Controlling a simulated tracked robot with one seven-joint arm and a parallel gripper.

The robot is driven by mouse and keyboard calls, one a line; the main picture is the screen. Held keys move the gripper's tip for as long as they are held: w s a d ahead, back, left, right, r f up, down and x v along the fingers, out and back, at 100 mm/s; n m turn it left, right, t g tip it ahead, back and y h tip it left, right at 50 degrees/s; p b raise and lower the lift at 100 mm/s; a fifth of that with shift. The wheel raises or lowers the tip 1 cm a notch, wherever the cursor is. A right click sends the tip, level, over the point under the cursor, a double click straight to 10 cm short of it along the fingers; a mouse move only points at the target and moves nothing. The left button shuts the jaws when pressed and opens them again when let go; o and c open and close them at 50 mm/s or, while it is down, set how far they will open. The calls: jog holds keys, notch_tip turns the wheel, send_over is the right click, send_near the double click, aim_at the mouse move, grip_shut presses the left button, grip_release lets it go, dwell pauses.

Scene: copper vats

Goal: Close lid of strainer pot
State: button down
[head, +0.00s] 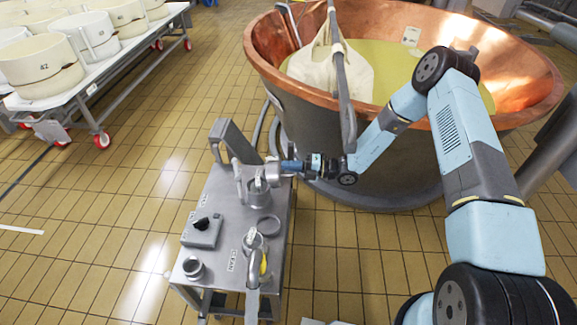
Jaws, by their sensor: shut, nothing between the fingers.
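A steel cart (225,215) stands left of the copper vat. On it, near the back right, is a small round steel pot (259,190), which I take to be the strainer pot. Steel parts rise above and beside the pot; which of them is the lid, and how far it is open, is too small to tell. My gripper (279,167) reaches in from the right, level with the top of the pot. It is shut and empty, with its tips close to the steel parts. Whether it touches them I cannot tell.
The copper vat (300,85) with yellowish liquid and a pale cloth (330,70) stands behind my arm. A control box (203,229), a steel ring (269,226) and a pipe fitting (254,265) sit on the cart. Tiled floor left of the cart is clear.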

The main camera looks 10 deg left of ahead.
jog(key=w+d+r, duration=0.2)
jog(key=d+r, duration=0.1)
jog(key=d, duration=0.9)
jog(key=shift+d, duration=0.4)
jog(key=shift+d, duration=0.1)
